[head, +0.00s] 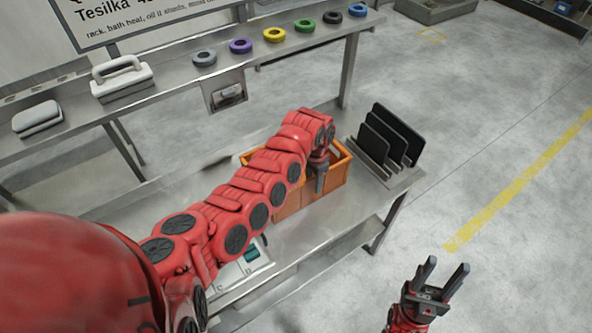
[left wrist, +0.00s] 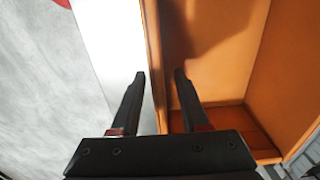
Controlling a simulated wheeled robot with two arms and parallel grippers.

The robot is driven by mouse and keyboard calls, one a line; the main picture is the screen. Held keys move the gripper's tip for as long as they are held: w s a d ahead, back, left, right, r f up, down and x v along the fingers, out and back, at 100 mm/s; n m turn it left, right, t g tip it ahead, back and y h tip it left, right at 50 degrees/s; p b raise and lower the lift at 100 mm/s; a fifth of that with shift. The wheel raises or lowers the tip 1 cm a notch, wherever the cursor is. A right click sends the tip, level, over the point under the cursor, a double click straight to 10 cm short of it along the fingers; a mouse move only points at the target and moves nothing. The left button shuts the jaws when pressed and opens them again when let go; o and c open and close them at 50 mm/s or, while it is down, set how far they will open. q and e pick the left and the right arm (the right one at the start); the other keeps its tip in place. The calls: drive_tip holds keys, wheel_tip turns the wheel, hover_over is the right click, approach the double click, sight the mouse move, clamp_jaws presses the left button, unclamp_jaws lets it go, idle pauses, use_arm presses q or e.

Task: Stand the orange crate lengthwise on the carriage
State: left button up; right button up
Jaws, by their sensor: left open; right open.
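The orange crate (head: 336,178) sits on the low steel table, partly hidden behind my left arm. My left gripper (head: 320,182) points down at the crate's near side. In the left wrist view the gripper (left wrist: 159,75) is open, with one finger on each side of the upright wall of the crate (left wrist: 225,60). Whether either finger touches the wall I cannot tell. My right gripper (head: 443,273) is open and empty, out over the floor at the lower right. I cannot tell which surface is the carriage.
The low steel table (head: 300,240) also bears a black slotted rack (head: 390,140) right of the crate and a lettered panel (head: 245,268) partly behind my arm. A higher shelf behind holds several coloured rings (head: 274,34) and two white-grey blocks (head: 122,78). Floor at right is free.

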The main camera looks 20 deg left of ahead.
use_arm(q)
drive_tip(key=shift+f, duration=1.1)
clamp_jaws()
drive_tip(key=shift+r, duration=0.1)
idle(0.5)
